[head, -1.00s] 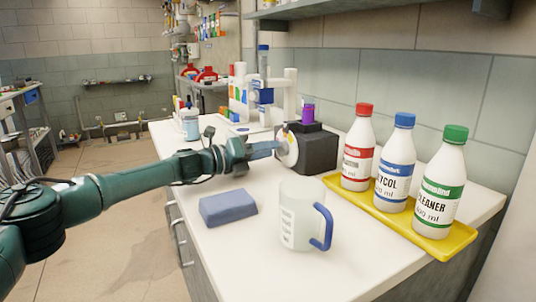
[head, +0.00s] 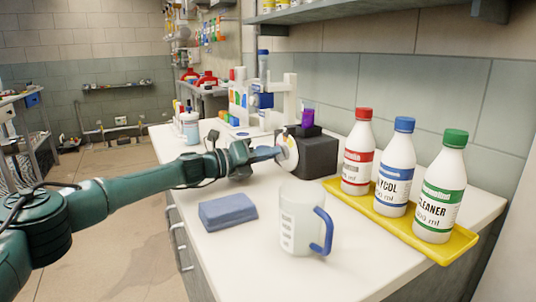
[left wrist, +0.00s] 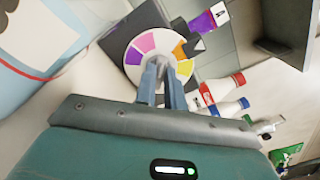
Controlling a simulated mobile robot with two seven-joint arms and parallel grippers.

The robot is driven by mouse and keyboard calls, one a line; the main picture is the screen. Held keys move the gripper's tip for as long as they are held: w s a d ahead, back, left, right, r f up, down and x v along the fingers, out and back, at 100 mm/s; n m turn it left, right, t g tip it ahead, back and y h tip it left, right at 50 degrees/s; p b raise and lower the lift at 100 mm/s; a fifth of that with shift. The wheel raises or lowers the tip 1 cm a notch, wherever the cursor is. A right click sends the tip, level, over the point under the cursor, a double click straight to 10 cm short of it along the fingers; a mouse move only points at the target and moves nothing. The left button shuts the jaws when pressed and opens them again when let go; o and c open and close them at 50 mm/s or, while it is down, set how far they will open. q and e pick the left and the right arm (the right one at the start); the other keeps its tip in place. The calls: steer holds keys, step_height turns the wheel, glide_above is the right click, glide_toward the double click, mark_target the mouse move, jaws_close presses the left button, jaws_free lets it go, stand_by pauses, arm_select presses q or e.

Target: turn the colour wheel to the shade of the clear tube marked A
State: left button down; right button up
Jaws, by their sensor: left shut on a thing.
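The colour wheel (head: 288,152) is a white disc with coloured segments on the face of a black box (head: 318,155). In the left wrist view the wheel (left wrist: 146,43) shows purple, pink, orange and yellow segments. An orange segment lies nearest the dark wedge (left wrist: 195,47) at its rim, and purple is on the far side from it. The clear tube marked A (left wrist: 210,20) holds purple liquid and stands on the box; it shows in the head view (head: 308,117). My left gripper (head: 274,153) is shut at the wheel's centre, on its knob, which the fingers mostly hide. My right gripper is out of view.
A beaker with a blue handle (head: 301,225) and a blue sponge (head: 227,211) stand on the white bench near my left arm. A yellow tray (head: 455,247) with three capped bottles is at the right. A white bottle (head: 190,127) stands at the back left.

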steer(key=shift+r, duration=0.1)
arm_select(q)
steer(key=shift+r+p, duration=0.1)
steer(key=shift+p, duration=0.2)
steer(key=m+p, duration=0.3)
steer(key=p, duration=0.2)
steer(key=shift+r, duration=0.2)
steer(key=shift+m, duration=0.3)
steer(key=shift+s+f+m+p, duration=0.15)
steer(key=shift+m+p, duration=0.65)
steer(key=shift+m, duration=0.8)
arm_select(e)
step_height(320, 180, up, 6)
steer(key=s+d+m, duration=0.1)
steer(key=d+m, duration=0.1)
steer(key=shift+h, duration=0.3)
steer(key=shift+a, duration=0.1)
arm_select(q)
steer(key=c, duration=1.5)
jaws_free()
